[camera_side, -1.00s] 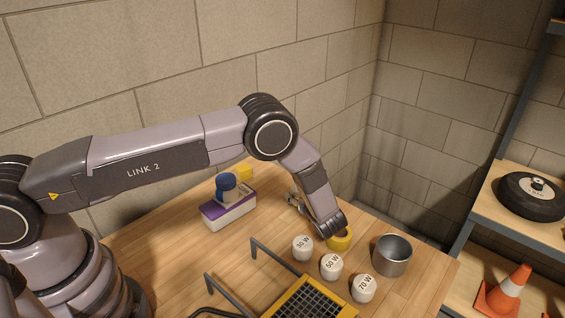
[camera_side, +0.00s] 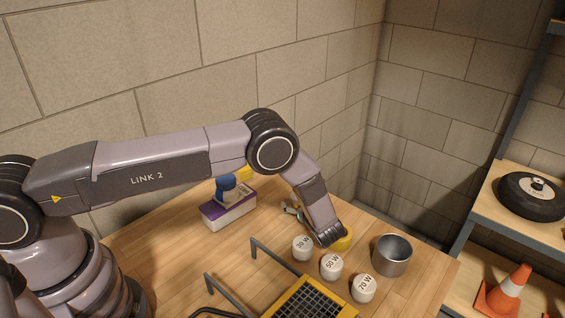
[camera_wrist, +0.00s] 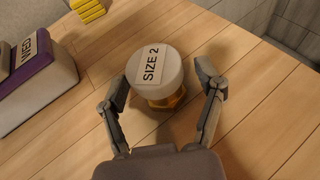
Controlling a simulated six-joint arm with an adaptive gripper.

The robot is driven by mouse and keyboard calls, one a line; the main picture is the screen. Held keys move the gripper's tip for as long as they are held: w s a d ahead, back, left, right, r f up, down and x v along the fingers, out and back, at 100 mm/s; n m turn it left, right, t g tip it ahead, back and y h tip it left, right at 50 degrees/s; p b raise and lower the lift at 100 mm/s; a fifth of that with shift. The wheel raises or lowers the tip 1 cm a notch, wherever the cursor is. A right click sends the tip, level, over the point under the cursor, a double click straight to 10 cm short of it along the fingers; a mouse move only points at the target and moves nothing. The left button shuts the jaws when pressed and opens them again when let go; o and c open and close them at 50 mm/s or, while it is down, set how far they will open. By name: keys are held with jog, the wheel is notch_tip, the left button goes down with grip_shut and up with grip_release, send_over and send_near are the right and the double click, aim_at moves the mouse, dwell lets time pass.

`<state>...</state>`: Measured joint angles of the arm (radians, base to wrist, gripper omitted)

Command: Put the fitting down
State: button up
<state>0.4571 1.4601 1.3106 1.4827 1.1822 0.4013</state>
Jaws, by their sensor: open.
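The fitting (camera_wrist: 155,72) has a round, pale top labelled SIZE 2 and a yellow-amber lower part. In the wrist view it stands between the two fingers of my gripper (camera_wrist: 160,80), which are spread with a gap on each side. It looks upright on the wooden table. My gripper is low over the table and open around the fitting.
White pieces marked 30 W (camera_side: 302,248), 50 W (camera_side: 331,266) and 70 W (camera_side: 364,288) stand close in front. A metal cup (camera_side: 391,256) is to the right. A yellow-framed grid (camera_side: 350,311) and grey bars (camera_side: 275,262) lie nearer. A purple-white box (camera_side: 229,213) is left.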

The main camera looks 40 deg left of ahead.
jog(key=shift+d+r, duration=0.2)
jog(key=v, duration=1.1)
jog(key=shift+s+d+r, duration=0.1)
jog(key=shift+r, duration=0.05)
jog(key=s+a+r+n+g+h, duration=0.2)
jog(key=s+a+r+n, duration=0.15)
jog(key=r, duration=0.55)
jog(key=s+a+r+n+g+h, duration=0.1)
jog(key=s+a+r+n+g, duration=0.1)
jog(key=a+r+n, duration=0.5)
jog(key=s+a+r+n+g+h, duration=0.2)
jog(key=s+r, duration=0.1)
jog(key=r, duration=0.8)
jog(key=s+a+r+n+t+h, duration=0.1)
jog(key=s+r+n+h, duration=0.1)
jog(key=s, duration=0.6)
jog(key=s+a+r+n+t+h, duration=0.1)
jog(key=s+r+n+t+h, duration=0.1)
jog(key=s+n, duration=0.3)
jog(key=s+a+r+n+t+h, duration=0.1)
jog(key=s+r+n, duration=0.3)
jog(key=s, duration=0.7)
jog(key=shift+r+t+h, duration=0.35)
jog(key=shift+t+h, duration=0.05)
jog(key=shift+h, duration=0.4)
